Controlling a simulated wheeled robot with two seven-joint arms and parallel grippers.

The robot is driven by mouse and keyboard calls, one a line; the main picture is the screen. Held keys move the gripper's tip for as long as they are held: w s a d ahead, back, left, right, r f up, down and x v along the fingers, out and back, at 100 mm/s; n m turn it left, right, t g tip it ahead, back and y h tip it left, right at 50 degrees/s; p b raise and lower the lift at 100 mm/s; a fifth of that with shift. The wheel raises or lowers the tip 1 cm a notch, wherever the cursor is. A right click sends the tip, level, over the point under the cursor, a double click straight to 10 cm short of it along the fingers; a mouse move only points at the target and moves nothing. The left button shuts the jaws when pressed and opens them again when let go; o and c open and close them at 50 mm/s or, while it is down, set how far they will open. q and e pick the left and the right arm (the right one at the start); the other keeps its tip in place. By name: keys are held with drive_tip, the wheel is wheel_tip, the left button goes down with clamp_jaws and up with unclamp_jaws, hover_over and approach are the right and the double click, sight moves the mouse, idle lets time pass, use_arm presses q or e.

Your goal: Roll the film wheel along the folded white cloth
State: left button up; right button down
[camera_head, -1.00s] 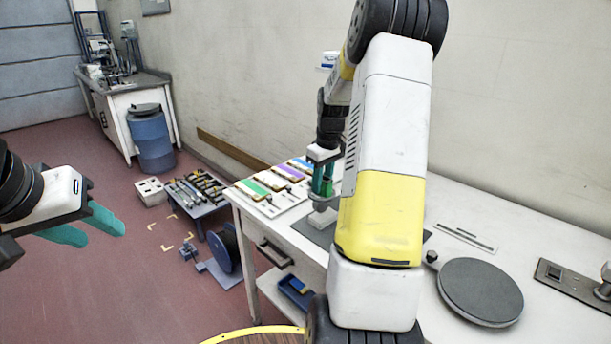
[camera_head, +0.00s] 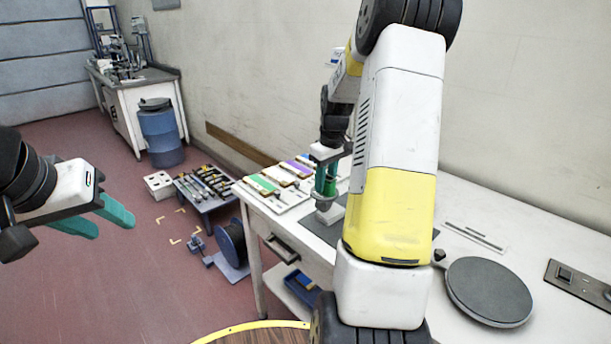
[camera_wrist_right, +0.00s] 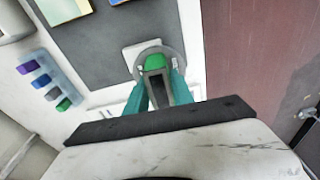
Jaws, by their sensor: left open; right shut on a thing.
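My right gripper (camera_head: 326,192) is shut on a piece with a green top, apparently the film wheel's handle. The green top (camera_wrist_right: 154,62) shows between the teal fingers in the right wrist view, with a grey round rim (camera_wrist_right: 178,58) around it. A white flat piece (camera_wrist_right: 130,52), likely the folded white cloth, lies under its edge on the dark mat (camera_wrist_right: 85,45). In the head view a white piece (camera_head: 331,214) shows just below the fingers. Whether the wheel touches the cloth is not clear. My left gripper (camera_head: 115,226) is open and empty, away from the table.
Coloured panels (camera_head: 280,178) lie on the table left of my right gripper. A round dark plate (camera_head: 489,291) and a switch panel (camera_head: 583,288) are at the right. A low tool bench (camera_head: 206,190), blue drum (camera_head: 160,137) and dark reel (camera_head: 231,243) stand on the floor.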

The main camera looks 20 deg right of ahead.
drive_tip(key=shift+f, duration=0.95)
idle(1.5)
drive_tip(key=shift+d, duration=0.15)
drive_tip(key=shift+w+d, duration=0.2)
drive_tip(key=shift+d, duration=0.25)
drive_tip(key=shift+w+d, duration=0.2)
drive_tip(key=shift+d, duration=0.35)
drive_tip(key=d, duration=0.2)
drive_tip(key=w+d, duration=0.1)
drive_tip(key=shift+w+d, duration=0.2)
drive_tip(key=shift+d, duration=0.15)
idle(0.6)
wheel_tip(320, 180, up, 7)
idle(1.0)
idle(0.4)
